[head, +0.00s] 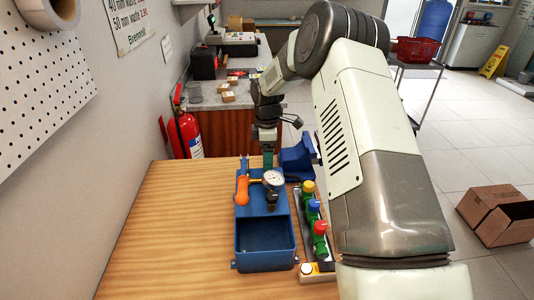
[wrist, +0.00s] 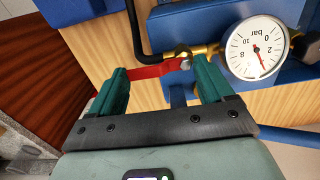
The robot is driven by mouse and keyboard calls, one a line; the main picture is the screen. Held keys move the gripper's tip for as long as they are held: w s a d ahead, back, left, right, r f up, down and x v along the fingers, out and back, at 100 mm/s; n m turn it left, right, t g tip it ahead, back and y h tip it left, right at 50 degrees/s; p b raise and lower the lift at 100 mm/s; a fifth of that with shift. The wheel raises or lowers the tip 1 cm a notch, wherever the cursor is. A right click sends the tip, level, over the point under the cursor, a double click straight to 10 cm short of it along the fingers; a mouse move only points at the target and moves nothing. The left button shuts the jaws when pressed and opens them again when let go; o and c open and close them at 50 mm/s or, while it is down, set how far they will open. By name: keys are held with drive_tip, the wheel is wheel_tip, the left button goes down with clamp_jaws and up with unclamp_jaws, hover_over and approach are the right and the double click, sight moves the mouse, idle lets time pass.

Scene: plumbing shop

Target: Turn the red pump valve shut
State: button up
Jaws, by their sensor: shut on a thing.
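The red pump valve lever (wrist: 155,72) lies between the two green fingers of my gripper (wrist: 162,68) in the wrist view. My gripper is shut on it, one finger at each end of the visible red part. The lever sits by a brass fitting (wrist: 203,50) on the blue pump (head: 265,262). In the head view my gripper (head: 268,158) points down at the pump's far end, and the lever is hidden there. A round white pressure gauge (head: 272,180) stands close to my gripper; it also shows right of the fingers in the wrist view (wrist: 254,48).
An orange handle (head: 242,190) lies along the pump's left side. A manifold with yellow (head: 308,187), blue (head: 314,205) and red (head: 320,227) knobs stands to the right. A blue vise (head: 298,160) is behind it. The wooden bench (head: 165,240) is clear on the left.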

drive_tip(key=m, duration=0.2)
drive_tip(key=d+m, duration=0.1)
drive_tip(key=m, duration=0.2)
drive_tip(key=shift+s+d, duration=0.1)
drive_tip(key=shift+s, duration=0.05)
drive_tip(key=m, duration=0.3)
drive_tip(key=d+m, duration=0.1)
drive_tip(key=shift+s+m, duration=0.3)
drive_tip(key=shift+s, duration=0.1)
drive_tip(key=m, duration=0.3)
drive_tip(key=s+m, duration=0.1)
drive_tip(key=shift+d, duration=0.3)
drive_tip(key=shift+s+m, duration=0.25)
drive_tip(key=shift+m, duration=0.8)
drive_tip(key=shift+s+m, duration=0.2)
drive_tip(key=shift+m, duration=0.85)
drive_tip(key=o, duration=0.9)
drive_tip(key=shift+o, duration=0.2)
